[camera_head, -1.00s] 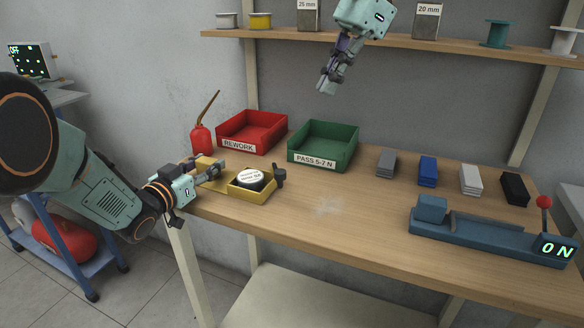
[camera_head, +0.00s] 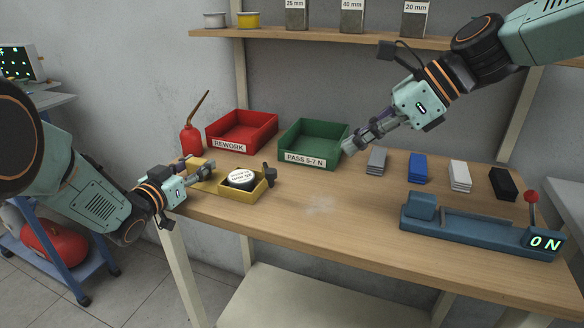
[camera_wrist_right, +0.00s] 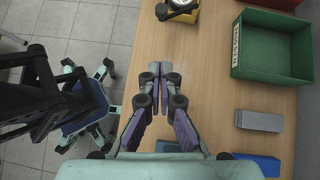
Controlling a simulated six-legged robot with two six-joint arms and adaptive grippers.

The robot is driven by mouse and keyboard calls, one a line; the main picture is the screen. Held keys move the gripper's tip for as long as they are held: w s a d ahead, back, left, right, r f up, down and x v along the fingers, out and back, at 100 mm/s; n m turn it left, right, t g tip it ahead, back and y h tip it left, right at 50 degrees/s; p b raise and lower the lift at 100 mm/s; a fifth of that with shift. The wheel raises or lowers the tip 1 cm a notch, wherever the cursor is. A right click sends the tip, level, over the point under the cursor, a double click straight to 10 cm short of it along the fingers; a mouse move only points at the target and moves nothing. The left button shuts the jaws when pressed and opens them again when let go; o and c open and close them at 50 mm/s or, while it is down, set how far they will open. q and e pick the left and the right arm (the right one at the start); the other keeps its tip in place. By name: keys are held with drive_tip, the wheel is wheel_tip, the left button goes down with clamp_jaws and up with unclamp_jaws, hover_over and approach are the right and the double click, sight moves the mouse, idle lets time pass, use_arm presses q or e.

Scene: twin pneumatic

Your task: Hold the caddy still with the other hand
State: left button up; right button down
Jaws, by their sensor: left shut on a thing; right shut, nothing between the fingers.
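The yellow caddy (camera_head: 246,196) sits near the table's left front edge. A round dark piece with a white printed label (camera_head: 241,178) lies in its right part, and a dark knob-like part (camera_head: 270,176) stands at its right end. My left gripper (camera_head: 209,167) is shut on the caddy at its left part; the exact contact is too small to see. My right gripper (camera_head: 349,149) is shut and empty, above the table in front of the green tray's right side. In the right wrist view, its closed fingers (camera_wrist_right: 161,70) point toward the caddy (camera_wrist_right: 184,17) at the top edge.
A red REWORK tray (camera_head: 232,145), a green PASS tray (camera_head: 304,160) and a red oil can (camera_head: 191,141) stand behind. Grey (camera_head: 376,160), blue (camera_head: 418,168), white and black blocks line the right, behind a blue gauge (camera_head: 470,233). The table's front middle is clear.

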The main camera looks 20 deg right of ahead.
idle(0.3)
approach(273, 183)
drive_tip(key=f, duration=0.4)
drive_tip(key=shift+d, duration=0.35)
drive_tip(key=shift+w+a+r, duration=0.1)
drive_tip(key=shift+w+a, duration=0.35)
drive_tip(key=shift+a, duration=0.4)
drive_tip(key=shift+w+a+r, duration=0.1)
drive_tip(key=shift+w+a, duration=0.4)
drive_tip(key=shift+a, duration=0.35)
drive_tip(key=shift+a, duration=0.15)
drive_tip(key=w+a, duration=0.2)
drive_tip(key=a, duration=0.8)
drive_tip(key=shift+a, duration=0.15)
drive_tip(key=shift+w, duration=0.15)
idle(0.6)
